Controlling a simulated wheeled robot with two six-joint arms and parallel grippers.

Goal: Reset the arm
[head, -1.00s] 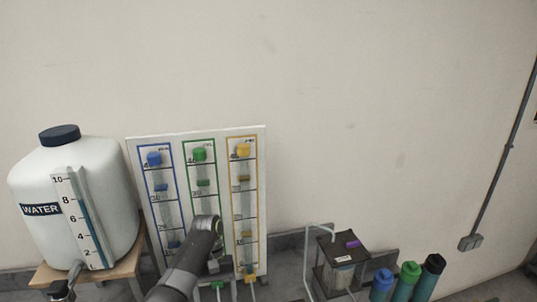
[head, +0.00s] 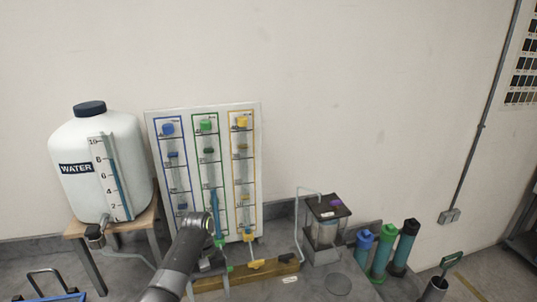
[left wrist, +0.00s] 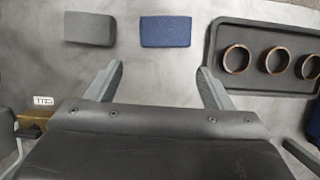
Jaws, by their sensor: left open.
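My left arm comes up from the bottom of the head view, in front of the lower part of the lever board (head: 225,190); its gripper fingers cannot be made out there. In the left wrist view my left gripper (left wrist: 155,80) is open, its two grey fingers wide apart with nothing between them. Beyond the fingers lie a grey block (left wrist: 90,28) and a dark blue block (left wrist: 166,31) on a grey surface. The board has blue, green and yellow framed columns. A yellow lever (head: 257,264) shows at a wooden base below it. My right gripper is not in view.
A white water tank (head: 130,165) stands on a wooden stand at the left. A small clear-walled apparatus (head: 325,232) and blue, green and black cylinders (head: 380,257) stand at the right. A dark tray (left wrist: 245,80) with rings lies right in the wrist view.

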